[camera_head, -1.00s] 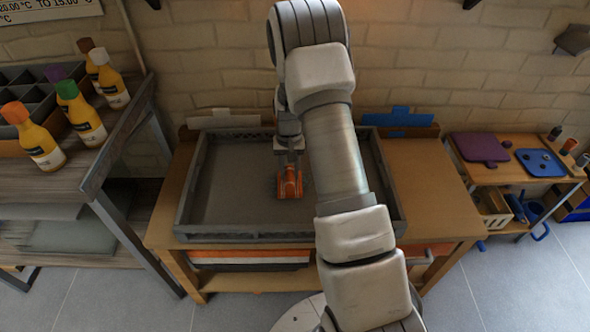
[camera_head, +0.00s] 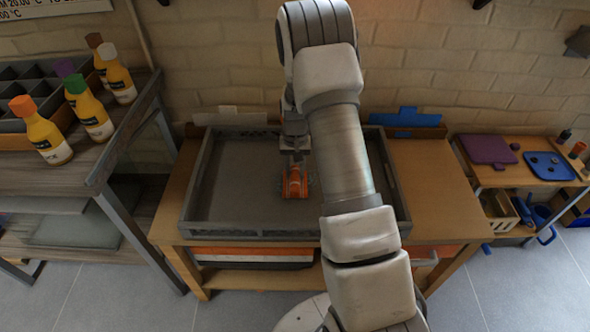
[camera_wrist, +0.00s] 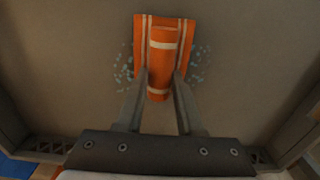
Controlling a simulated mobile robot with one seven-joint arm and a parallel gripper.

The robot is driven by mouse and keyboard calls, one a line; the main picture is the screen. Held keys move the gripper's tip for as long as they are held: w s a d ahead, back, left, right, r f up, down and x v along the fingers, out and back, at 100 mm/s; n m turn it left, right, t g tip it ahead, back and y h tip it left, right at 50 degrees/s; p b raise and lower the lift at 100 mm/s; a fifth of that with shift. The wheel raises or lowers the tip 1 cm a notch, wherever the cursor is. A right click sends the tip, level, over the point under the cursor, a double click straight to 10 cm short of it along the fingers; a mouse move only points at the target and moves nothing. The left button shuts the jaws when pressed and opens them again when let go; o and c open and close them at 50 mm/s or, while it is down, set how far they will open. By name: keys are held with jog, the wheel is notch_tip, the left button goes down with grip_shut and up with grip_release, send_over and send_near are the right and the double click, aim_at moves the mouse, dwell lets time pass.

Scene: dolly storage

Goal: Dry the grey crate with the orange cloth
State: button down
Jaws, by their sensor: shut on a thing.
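The grey crate (camera_head: 222,227) sits on the wooden table, its flat inside floor facing up. My gripper (camera_wrist: 160,82) is shut on the orange cloth (camera_wrist: 163,35), which has pale stripes. In the head view the cloth (camera_head: 295,184) is low at the crate's floor, near its middle. In the wrist view it appears to lie against the floor, though exact contact is hard to tell. Small bluish droplets (camera_wrist: 124,74) show on the floor to the left of the cloth, and more droplets (camera_wrist: 197,66) to the right. My arm hides part of the crate's right side.
The crate's raised walls surround the gripper. A shelf with several yellow bottles (camera_head: 95,118) stands left. A blue clipboard-like item (camera_head: 407,118) is behind the crate. A small table with a purple board (camera_head: 487,150) and a blue tray (camera_head: 545,166) stands right.

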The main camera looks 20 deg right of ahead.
jog(key=shift+f, duration=0.25)
dwell(0.5)
jog(key=shift+w+a, duration=0.3)
jog(key=shift+a, duration=0.4)
jog(key=shift+w+a, duration=0.25)
jog(key=shift+a, duration=0.5)
jog(key=shift+w+a, duration=0.3)
jog(key=shift+a, duration=0.4)
jog(key=shift+s+d, duration=0.3)
jog(key=shift+d, duration=0.4)
jog(key=shift+s+d, duration=0.3)
jog(key=shift+d, duration=0.45)
jog(key=shift+s+d, duration=0.3)
jog(key=shift+d, duration=0.4)
jog(key=shift+d, duration=0.1)
jog(key=shift+s+d, duration=0.3)
jog(key=shift+d, duration=0.35)
jog(key=shift+s+d, duration=0.25)
jog(key=shift+d, duration=0.4)
jog(key=shift+s+d, duration=0.3)
jog(key=shift+d, duration=0.35)
jog(key=shift+a, duration=0.1)
